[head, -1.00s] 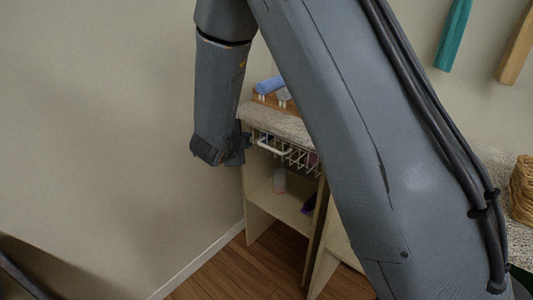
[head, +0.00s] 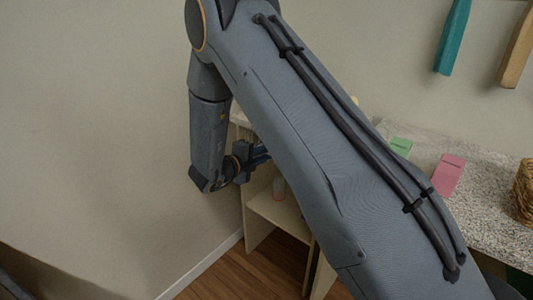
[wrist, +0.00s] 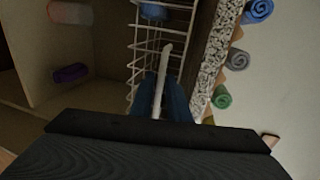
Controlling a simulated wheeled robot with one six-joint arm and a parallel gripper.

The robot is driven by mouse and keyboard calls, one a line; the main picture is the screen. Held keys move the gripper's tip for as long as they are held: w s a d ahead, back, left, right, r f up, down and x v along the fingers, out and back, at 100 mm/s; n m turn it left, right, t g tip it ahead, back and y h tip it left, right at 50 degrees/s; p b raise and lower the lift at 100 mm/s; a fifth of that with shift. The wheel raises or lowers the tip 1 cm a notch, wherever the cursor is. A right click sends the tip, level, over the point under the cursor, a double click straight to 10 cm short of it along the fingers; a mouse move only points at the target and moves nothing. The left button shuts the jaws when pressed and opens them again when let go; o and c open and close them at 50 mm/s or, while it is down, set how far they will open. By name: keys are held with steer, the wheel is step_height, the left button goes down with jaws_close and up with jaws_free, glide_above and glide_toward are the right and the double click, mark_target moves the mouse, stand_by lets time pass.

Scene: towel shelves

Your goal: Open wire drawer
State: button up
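The white wire drawer (wrist: 142,62) lies under a speckled counter edge in the wrist view. Its white handle bar (wrist: 166,58) runs down between the two blue fingers of my gripper (wrist: 161,95). The fingers sit close on both sides of the bar, and my gripper looks shut on it. A blue rolled towel (wrist: 153,10) shows inside the drawer. In the head view my gripper (head: 262,153) is at the front of the shelf unit, and my arm hides most of the drawer there.
Several rolled towels, including a green one (wrist: 221,97), lie above the counter edge (wrist: 212,62). A wicker basket (head: 524,190) stands on the right counter. The wall is close at left.

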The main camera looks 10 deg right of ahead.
steer(key=shift+w+d, duration=0.15)
steer(key=shift+d, duration=0.1)
jaws_close()
steer(key=shift+a, duration=0.15)
stand_by(1.2)
